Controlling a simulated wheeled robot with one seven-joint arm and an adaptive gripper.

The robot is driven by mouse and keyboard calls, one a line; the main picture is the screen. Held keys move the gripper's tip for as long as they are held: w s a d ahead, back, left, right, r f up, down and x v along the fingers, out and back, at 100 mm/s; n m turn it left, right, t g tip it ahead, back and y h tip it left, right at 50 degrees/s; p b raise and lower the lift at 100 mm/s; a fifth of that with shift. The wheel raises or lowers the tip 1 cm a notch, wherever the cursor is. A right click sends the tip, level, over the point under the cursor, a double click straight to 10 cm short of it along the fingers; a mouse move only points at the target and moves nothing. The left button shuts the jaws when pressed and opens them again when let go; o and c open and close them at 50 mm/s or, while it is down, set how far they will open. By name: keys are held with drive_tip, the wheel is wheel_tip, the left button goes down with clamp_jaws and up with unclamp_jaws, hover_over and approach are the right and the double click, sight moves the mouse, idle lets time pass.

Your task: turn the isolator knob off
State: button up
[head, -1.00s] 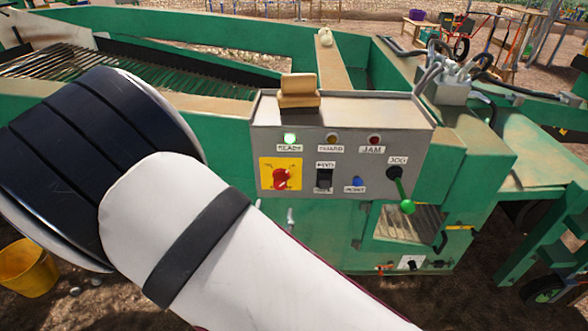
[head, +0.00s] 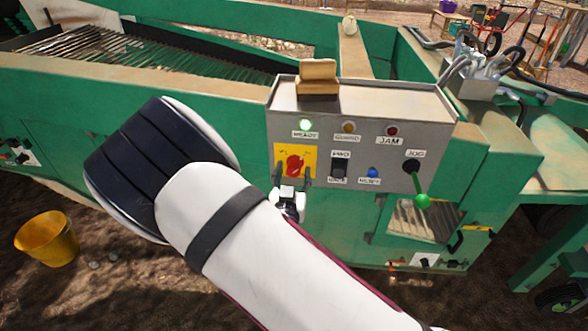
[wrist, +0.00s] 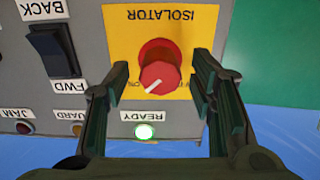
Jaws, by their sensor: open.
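The isolator knob (head: 295,165) is a red round knob on a yellow plate (head: 283,150) at the left of the grey control box. In the wrist view the knob (wrist: 158,78) shows a white pointer line angled toward the lower left, near the "ON" lettering. My gripper (head: 291,176) is in front of the plate. In the wrist view my gripper (wrist: 160,84) is open, with one dark finger on each side of the knob and a visible gap on both sides. Whether the fingertips reach past the knob's face is hard to tell.
The box also carries a lit green READY lamp (head: 305,125), a black FWD/BACK switch (head: 338,169), a blue reset button (head: 373,172) and a green-tipped jog lever (head: 420,190). A wooden block (head: 318,78) sits on top. A yellow bucket (head: 48,238) stands at lower left.

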drive_tip(key=shift+w, duration=1.15)
drive_tip(key=c, duration=1.2)
drive_tip(key=shift+o, duration=0.3)
